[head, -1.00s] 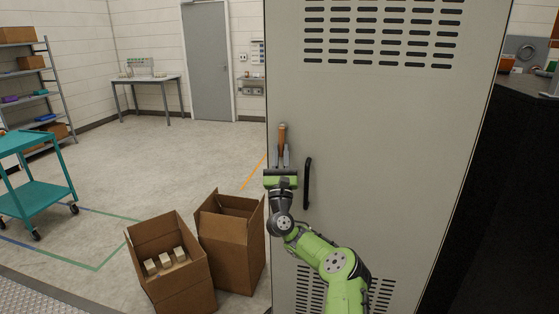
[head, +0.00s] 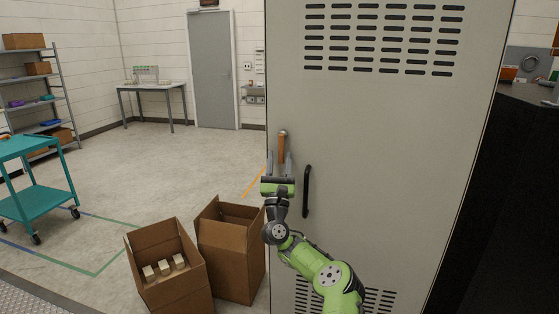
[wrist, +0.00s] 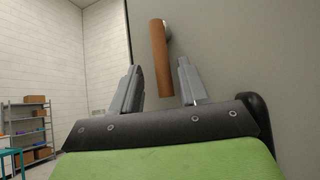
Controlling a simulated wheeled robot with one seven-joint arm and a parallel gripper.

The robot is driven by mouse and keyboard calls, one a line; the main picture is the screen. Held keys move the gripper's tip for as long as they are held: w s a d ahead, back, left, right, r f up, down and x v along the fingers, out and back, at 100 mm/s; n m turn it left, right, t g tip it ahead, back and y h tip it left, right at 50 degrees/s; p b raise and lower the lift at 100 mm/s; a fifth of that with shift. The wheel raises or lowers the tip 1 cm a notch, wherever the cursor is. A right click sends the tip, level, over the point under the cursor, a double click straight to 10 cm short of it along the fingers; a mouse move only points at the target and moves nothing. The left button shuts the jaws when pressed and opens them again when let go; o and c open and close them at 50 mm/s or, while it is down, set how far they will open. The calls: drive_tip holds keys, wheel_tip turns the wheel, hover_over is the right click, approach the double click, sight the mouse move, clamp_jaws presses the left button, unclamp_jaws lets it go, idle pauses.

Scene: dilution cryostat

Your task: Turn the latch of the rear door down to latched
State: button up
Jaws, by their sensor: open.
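The rear door (head: 385,150) is a tall grey panel that looks closed. Its latch (head: 282,147) is an orange-brown bar near the door's left edge. It hangs down from a round metal pivot at its top, close to vertical. In the wrist view the latch (wrist: 160,58) stands between and beyond the two fingers, a little nearer the right one. My gripper (head: 278,165) is open, just below and around the latch's lower end. I see a gap on both sides and cannot tell that either finger touches it.
A black vertical door handle (head: 306,192) is just right of my gripper. Two open cardboard boxes (head: 170,268) (head: 230,250) stand on the floor to the left. A teal cart (head: 38,198) is farther left.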

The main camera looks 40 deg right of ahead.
drive_tip(key=shift+s, duration=0.1)
drive_tip(key=b+v, duration=1)
drive_tip(key=v, duration=0.5)
drive_tip(key=shift+s+a+f+b, duration=0.15)
drive_tip(key=shift+s+f+b, duration=0.05)
drive_tip(key=shift+s+b, duration=0.1)
drive_tip(key=shift+w, duration=0.1)
